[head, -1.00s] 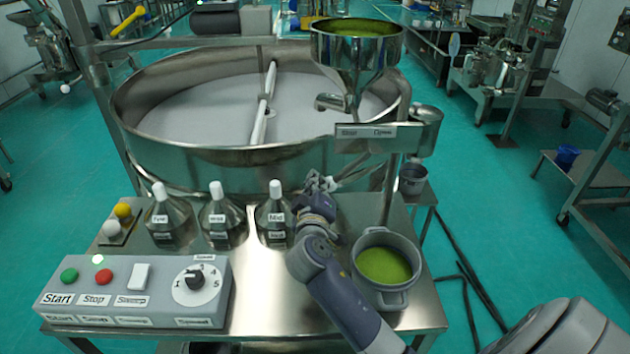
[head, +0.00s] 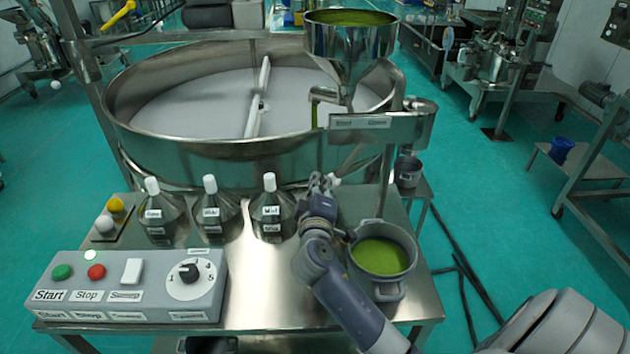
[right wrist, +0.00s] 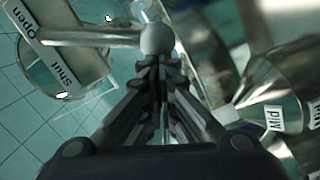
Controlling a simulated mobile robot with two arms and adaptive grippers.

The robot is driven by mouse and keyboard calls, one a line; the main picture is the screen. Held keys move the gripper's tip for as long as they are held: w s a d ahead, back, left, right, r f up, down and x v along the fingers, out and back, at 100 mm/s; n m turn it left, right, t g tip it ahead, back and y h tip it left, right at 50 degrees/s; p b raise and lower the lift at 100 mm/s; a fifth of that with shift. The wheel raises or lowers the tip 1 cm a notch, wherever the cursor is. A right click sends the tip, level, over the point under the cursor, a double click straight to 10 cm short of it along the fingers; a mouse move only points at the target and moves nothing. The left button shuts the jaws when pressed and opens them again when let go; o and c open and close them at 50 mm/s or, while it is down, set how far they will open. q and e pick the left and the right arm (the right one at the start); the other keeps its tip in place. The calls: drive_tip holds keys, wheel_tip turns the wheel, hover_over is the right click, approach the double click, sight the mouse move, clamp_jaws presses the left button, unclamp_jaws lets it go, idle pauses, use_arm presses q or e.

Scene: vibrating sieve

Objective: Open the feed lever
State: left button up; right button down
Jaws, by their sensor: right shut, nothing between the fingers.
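The steel feed hopper (head: 350,45), with green material in its top, stands above the sieve's right side. The feed lever (right wrist: 95,36) is a pale rod with a round knob (right wrist: 157,39), lying along the plate's Open end in that view. I cannot make it out in the head view. My right gripper (head: 322,182) is shut and empty; its fingertips (right wrist: 160,62) are close to the knob, contact unclear.
The round sieve (head: 230,150) fills the back. Several steel bottles (head: 215,222) stand left of my right arm. A grey pot (head: 372,285) with green contents is to its right. The control box (head: 120,290) is at the front left.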

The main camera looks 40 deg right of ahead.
drive_tip(key=shift+s+d+f+n+b, duration=0.35)
drive_tip(key=shift+s+d+f+n, duration=0.2)
drive_tip(key=shift+d+f+n, duration=0.25)
drive_tip(key=shift+s+d+f+n+b, duration=0.35)
drive_tip(key=shift+s+d+f+n, duration=0.35)
drive_tip(key=shift+d, duration=0.25)
drive_tip(key=shift+w, duration=0.15)
